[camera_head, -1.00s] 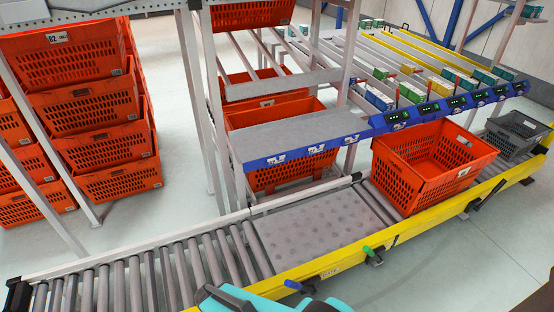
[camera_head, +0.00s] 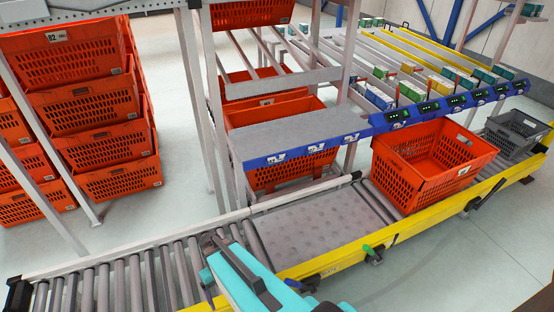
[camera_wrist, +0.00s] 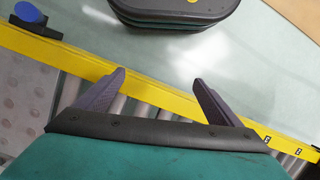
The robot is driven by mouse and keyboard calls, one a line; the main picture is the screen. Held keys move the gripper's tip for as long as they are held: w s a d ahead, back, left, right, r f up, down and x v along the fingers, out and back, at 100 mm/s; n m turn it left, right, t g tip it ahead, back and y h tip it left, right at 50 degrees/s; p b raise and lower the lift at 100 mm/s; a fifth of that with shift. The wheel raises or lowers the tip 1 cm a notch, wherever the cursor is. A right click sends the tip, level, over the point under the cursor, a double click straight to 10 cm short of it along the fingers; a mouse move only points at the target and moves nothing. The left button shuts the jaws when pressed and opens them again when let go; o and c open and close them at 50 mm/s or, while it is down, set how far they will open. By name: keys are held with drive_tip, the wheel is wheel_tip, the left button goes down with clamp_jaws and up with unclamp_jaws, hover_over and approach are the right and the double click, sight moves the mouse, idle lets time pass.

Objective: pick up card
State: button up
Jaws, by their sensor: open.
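I cannot make out a loose card for sure in either view. White labels show on the orange totes, such as the tote (camera_head: 432,165) on the conveyor. My gripper shows in the wrist view (camera_wrist: 160,78), with its two dark fingers spread apart and nothing between them. It is above the yellow conveyor rail (camera_wrist: 90,62) and the rollers. In the head view my teal arm reaches over the yellow rail at the lower middle, and the fingers are hard to see there.
The roller conveyor (camera_head: 135,280) runs along the front, with a bare grey plate (camera_head: 315,225) beside the rollers. A grey tote (camera_head: 515,135) stands at the far right. Stacked orange totes (camera_head: 105,105) stand at left. A grey shelf (camera_head: 295,135) with a blue edge overhangs behind.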

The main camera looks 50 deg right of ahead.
drive_tip(key=w+d+r+m+t, duration=0.1)
drive_tip(key=w+d+r+t, duration=0.1)
drive_tip(key=w+d+r, duration=0.75)
drive_tip(key=w+d+r+m+t, duration=0.15)
drive_tip(key=w+d+r, duration=0.45)
drive_tip(key=d, duration=0.7)
drive_tip(key=s+d+r+t+h, duration=0.1)
drive_tip(key=d+r+t+h, duration=0.2)
drive_tip(key=d+r, duration=1.9)
wheel_tip(320, 180, up, 2)
drive_tip(key=shift+s+d+r+m+t, duration=0.15)
drive_tip(key=shift+s+d+m+t, duration=0.15)
drive_tip(key=shift+d+m+t, duration=0.05)
drive_tip(key=p, duration=0.2)
hover_over(279, 156)
drive_tip(key=s+a, duration=0.1)
drive_tip(key=s, duration=0.1)
wheel_tip(279, 156, down, 8)
drive_tip(key=shift+s, duration=0.15)
